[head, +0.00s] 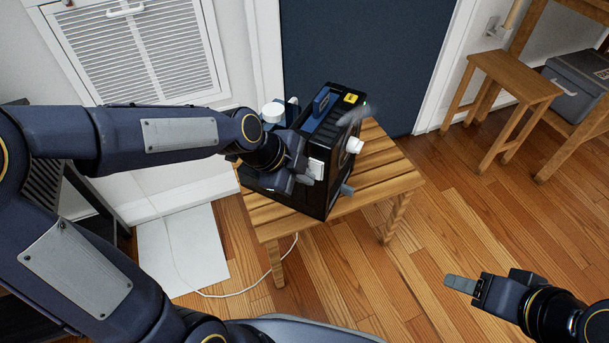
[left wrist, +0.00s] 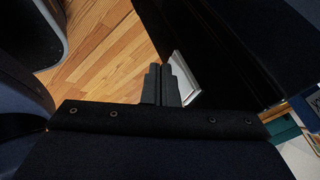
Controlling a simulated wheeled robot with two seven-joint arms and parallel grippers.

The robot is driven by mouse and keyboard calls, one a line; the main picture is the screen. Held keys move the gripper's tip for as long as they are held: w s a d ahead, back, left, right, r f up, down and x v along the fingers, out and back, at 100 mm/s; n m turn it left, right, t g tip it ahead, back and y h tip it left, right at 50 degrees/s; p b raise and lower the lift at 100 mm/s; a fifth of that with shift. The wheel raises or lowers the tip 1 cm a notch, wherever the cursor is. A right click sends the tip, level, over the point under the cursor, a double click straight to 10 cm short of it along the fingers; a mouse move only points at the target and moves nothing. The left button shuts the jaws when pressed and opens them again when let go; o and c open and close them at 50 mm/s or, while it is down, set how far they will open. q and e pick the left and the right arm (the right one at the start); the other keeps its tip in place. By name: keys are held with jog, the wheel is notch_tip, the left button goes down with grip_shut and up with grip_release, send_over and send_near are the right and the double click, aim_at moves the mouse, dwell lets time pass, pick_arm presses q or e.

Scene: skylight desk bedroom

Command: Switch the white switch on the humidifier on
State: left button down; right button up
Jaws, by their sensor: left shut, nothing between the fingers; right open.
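The black humidifier (head: 345,120) stands upright on a small slatted wooden table. A white switch (head: 316,168) is on its side facing me; it also shows as a pale plate in the left wrist view (left wrist: 186,77). My left gripper (head: 308,178) is shut and empty, with its fingertips right beside the switch. In the left wrist view the closed fingers (left wrist: 162,84) overlap the plate's left edge; I cannot tell whether they touch it. The switch's position is too small to tell. My right gripper (head: 462,285) is open and empty, over the floor at the lower right.
The wooden table (head: 390,180) has bare slats right of the humidifier. A white knob (head: 354,146) sticks out of the humidifier's right face. A white cord (head: 240,291) lies on the floor. A wooden stool (head: 512,75) stands at the upper right. The floor between is clear.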

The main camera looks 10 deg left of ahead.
pick_arm(q)
jog(key=shift+w+t+b, duration=0.2)
jog(key=shift+t+b, duration=0.1)
jog(key=shift+b, duration=0.7)
jog(key=shift+r+p, duration=0.45)
jog(key=shift+r, duration=0.35)
